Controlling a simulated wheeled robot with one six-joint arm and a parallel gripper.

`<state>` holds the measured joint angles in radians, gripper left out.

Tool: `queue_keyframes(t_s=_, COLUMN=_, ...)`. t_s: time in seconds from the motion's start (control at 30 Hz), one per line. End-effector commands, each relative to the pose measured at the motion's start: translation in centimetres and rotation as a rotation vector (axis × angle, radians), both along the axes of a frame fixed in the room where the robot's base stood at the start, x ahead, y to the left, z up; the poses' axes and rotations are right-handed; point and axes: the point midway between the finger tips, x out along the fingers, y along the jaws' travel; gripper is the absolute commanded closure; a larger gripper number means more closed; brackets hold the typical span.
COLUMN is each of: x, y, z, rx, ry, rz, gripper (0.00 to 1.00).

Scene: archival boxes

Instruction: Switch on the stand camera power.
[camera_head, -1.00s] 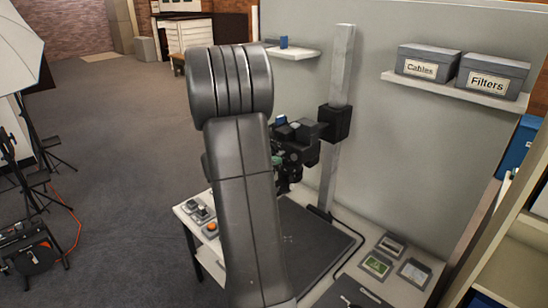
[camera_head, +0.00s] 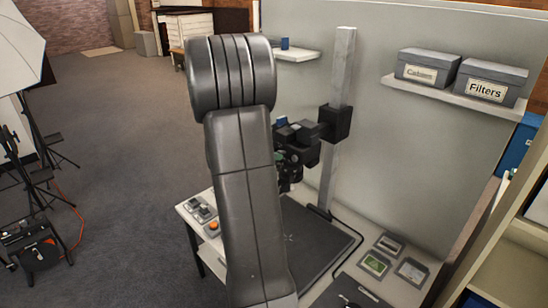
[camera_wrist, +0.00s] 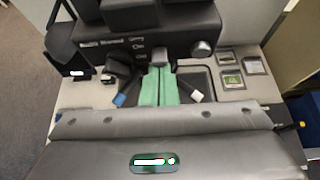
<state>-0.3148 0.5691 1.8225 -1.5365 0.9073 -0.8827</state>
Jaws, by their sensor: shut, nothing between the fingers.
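The stand camera (camera_head: 302,132) is a dark body clamped to a pale upright column (camera_head: 341,90), partly hidden by my arm in the head view. In the wrist view the dark camera housing (camera_wrist: 150,40) fills the top, with small white lettering that includes "On" and a round grey knob (camera_wrist: 201,48) at its right. A small grey tab (camera_wrist: 159,62) shows below the lettering. My gripper (camera_wrist: 158,70) has green fingers, shut and empty, with their tips close under the housing at the tab. I cannot tell whether they touch it or how the switch is set.
The copy table (camera_head: 318,240) below carries a dark baseboard, small control boxes (camera_head: 201,210) at left and small cards (camera_head: 376,264) at right. A shelf (camera_head: 455,97) with two grey boxes is at right. Open floor (camera_head: 120,150) lies left, beside light stands (camera_head: 38,150).

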Motion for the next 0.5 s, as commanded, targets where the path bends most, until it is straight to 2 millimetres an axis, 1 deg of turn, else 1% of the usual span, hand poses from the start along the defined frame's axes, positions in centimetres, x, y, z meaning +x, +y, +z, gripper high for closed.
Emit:
queue_keyframes(t_s=0.03, x=0.1, y=0.0, z=0.3, rx=-0.001, ry=-0.004, rz=0.0, gripper=1.0)
queue_keyframes(t_s=0.3, x=0.1, y=0.0, z=0.2, rx=-0.001, ry=-0.004, rz=0.0, gripper=1.0)
queue_keyframes(t_s=0.37, x=0.1, y=0.1, z=-0.1, rx=-0.001, ry=-0.004, rz=0.0, gripper=1.0)
queue_keyframes(t_s=0.5, x=0.0, y=0.3, z=-1.4, rx=0.0, ry=-0.003, rz=-0.001, gripper=1.0)
